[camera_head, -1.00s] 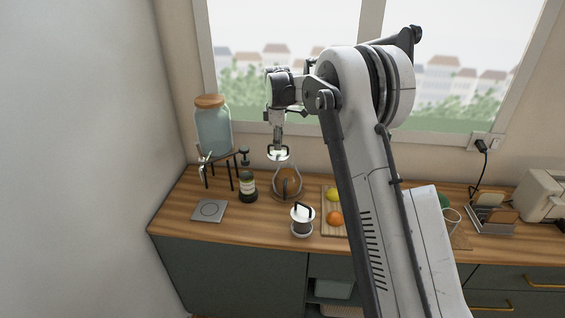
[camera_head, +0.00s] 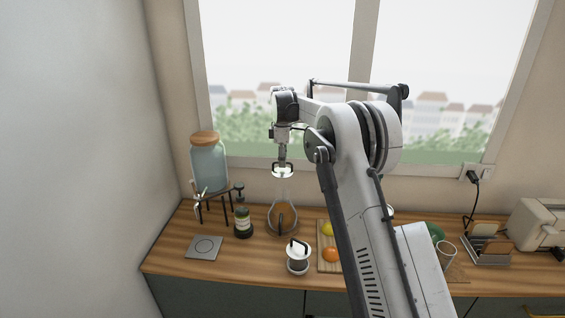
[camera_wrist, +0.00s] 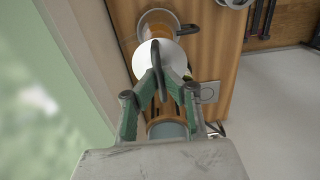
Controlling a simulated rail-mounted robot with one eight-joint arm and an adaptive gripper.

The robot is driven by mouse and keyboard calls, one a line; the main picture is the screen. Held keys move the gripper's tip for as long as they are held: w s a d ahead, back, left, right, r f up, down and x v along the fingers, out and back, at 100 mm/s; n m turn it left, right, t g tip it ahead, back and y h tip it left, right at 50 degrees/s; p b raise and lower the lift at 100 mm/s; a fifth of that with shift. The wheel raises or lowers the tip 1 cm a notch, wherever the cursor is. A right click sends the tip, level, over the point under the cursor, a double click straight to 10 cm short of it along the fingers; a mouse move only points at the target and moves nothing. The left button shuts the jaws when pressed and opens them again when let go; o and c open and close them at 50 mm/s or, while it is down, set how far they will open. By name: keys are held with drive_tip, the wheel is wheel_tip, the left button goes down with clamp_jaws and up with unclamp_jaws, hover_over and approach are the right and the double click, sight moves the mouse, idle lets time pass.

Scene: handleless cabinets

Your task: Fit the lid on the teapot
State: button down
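The teapot (camera_head: 281,222) is a clear glass vessel with amber contents and a dark handle, upright on the wooden counter. It also shows at the top of the wrist view (camera_wrist: 158,22), partly hidden by the lid. The lid (camera_head: 283,173) is a white disc with a dark arched handle. My gripper (camera_head: 282,165) points down and holds the lid above the teapot, apart from it. In the wrist view my gripper's fingers (camera_wrist: 163,86) are closed on the lid's handle, with the white disc (camera_wrist: 172,58) beyond them. The exact height gap is hard to judge.
A white and dark canister with a handle (camera_head: 298,258) stands in front of the teapot. A board with fruit (camera_head: 329,265) lies to the right. A dark-topped bottle (camera_head: 243,224), a water dispenser (camera_head: 209,170) and a square plate (camera_head: 204,247) are to the left. The window (camera_head: 280,60) is behind.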

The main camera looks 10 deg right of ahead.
sight(283, 170)
drive_tip(key=shift+f+b, duration=1.6)
drive_tip(key=shift+f, duration=1.15)
wheel_tip(283, 170, down, 9)
drive_tip(key=b, duration=0.6)
idle(3.7)
drive_tip(key=c, duration=1.8)
unclamp_jaws()
drive_tip(key=shift+c, duration=0.2)
